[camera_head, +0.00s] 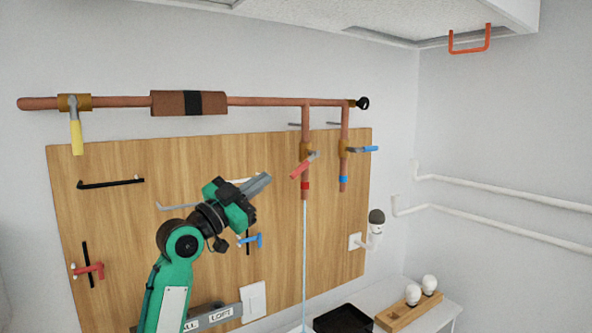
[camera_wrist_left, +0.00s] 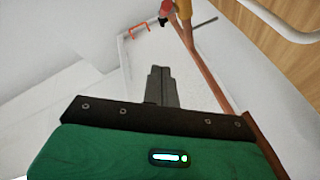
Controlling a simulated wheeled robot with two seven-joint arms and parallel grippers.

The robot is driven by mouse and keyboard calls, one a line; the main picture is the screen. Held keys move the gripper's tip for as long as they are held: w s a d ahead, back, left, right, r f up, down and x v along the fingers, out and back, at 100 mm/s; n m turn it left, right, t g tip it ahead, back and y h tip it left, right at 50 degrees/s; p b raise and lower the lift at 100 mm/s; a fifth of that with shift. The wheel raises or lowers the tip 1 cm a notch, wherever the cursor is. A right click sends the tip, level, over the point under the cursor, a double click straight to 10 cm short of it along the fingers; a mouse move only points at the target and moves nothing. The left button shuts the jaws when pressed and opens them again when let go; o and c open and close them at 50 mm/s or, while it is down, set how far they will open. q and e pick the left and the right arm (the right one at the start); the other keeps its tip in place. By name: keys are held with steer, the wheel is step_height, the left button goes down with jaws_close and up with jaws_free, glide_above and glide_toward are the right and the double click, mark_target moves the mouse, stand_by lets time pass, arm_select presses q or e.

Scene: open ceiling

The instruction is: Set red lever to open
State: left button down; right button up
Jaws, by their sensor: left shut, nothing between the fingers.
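The red lever (camera_head: 299,169) is on a brass valve (camera_head: 306,150) of the left copper drop pipe, slanting down to the left from the valve. A red band marks the pipe below it. A thin pale line, like a water stream, runs straight down from this pipe's end. My left gripper (camera_head: 264,180) is shut and empty, left of and slightly below the red lever, apart from it. In the left wrist view, the shut fingertips (camera_wrist_left: 160,70) point toward a copper pipe with a brass valve (camera_wrist_left: 184,9) and a red part (camera_wrist_left: 167,7) at the top edge. My right gripper is out of view.
A blue lever (camera_head: 366,149) is on the neighbouring drop pipe to the right. A yellow lever (camera_head: 76,137) hangs at the far left. A wooden panel (camera_head: 120,220) stands behind, with hooks and tools. A black tray (camera_head: 343,320) is below on the counter.

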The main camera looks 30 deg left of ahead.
mark_target(304, 164)
arm_select(q)
steer(key=w+p, duration=0.6)
steer(key=w, duration=0.4)
steer(key=shift+w+d+r, duration=0.25)
steer(key=shift+d+r, duration=0.1)
